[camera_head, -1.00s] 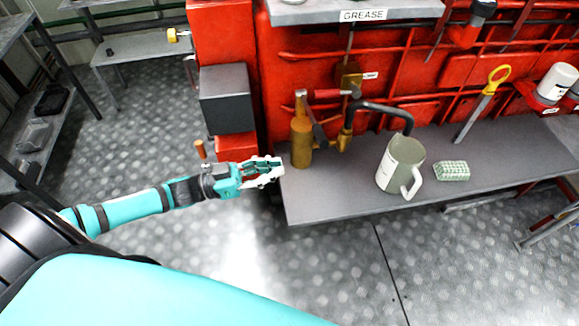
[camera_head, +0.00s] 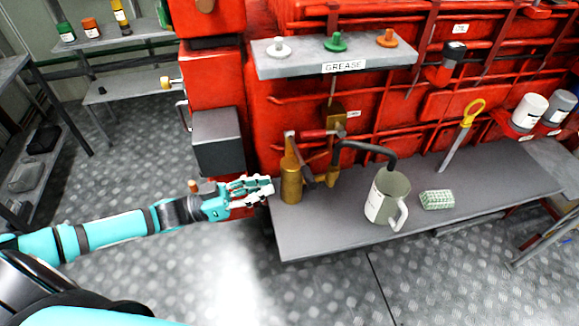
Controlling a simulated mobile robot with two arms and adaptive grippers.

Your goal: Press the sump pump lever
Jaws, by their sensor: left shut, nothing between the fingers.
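A brass pump (camera_head: 331,172) with a red-handled lever (camera_head: 317,134) and a curved black spout (camera_head: 368,148) stands at the back of the grey bench (camera_head: 310,240). The lever points left, with its red grip above the bench. A brass bottle-shaped can (camera_head: 291,184) stands left of the pump. The spout ends over a grey-green mug (camera_head: 384,200) with a white handle. My left gripper (camera_head: 268,187) is shut and empty at the bench's left end, left of the brass can and below the lever. My right gripper is not in view.
A grey shelf labelled GREASE (camera_head: 400,56) overhangs the pump. A dark grey box (camera_head: 217,143) juts from the red housing left of the bench. A patterned green block (camera_head: 437,200) lies right of the mug. A yellow-handled tool (camera_head: 462,133) leans behind it.

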